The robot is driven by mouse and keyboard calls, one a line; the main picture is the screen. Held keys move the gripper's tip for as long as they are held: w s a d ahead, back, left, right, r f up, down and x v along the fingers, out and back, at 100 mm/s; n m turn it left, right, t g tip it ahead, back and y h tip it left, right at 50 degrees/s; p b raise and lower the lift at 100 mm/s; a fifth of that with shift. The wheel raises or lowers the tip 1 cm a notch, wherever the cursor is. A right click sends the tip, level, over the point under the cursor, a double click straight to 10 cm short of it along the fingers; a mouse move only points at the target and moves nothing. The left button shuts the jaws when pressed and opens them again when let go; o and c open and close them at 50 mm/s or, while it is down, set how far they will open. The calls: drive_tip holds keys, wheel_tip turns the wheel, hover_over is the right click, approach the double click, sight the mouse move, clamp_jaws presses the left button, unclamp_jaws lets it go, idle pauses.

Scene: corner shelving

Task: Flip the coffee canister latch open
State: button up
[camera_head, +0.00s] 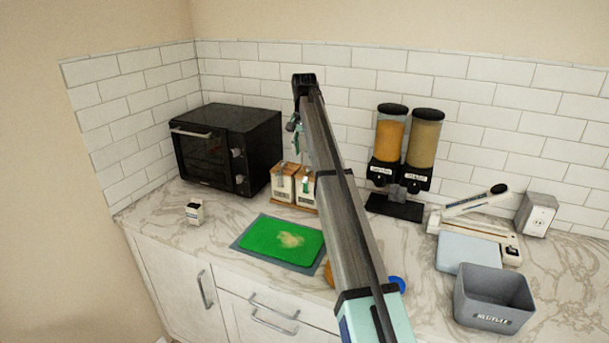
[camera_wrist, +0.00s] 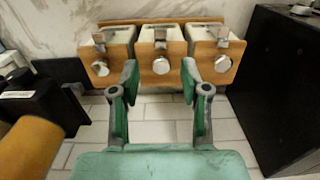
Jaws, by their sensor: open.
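Three white canisters with wooden lids stand in a row in the wrist view: left (camera_wrist: 119,37), middle (camera_wrist: 171,34) and right (camera_wrist: 207,34). Each has a metal latch at the lid's edge, such as the middle latch (camera_wrist: 160,38), and a round metal knob. I cannot read which one is coffee. My gripper (camera_wrist: 159,72) is open and empty, its green-padded fingers spread to either side of the middle lid. In the head view my gripper (camera_head: 296,136) hangs above the canisters (camera_head: 283,188), and my arm hides part of the row.
A black oven (camera_head: 228,148) stands left of the canisters, close to them. Cereal dispensers (camera_head: 405,150) stand to the right. A green cutting board (camera_head: 283,241) lies in front. A tiled wall (camera_head: 330,60) is behind.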

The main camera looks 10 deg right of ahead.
sight(304, 181)
wheel_tip(304, 181, down, 11)
drive_tip(key=shift+r+p, duration=0.2)
drive_tip(key=shift+p, duration=0.95)
clamp_jaws()
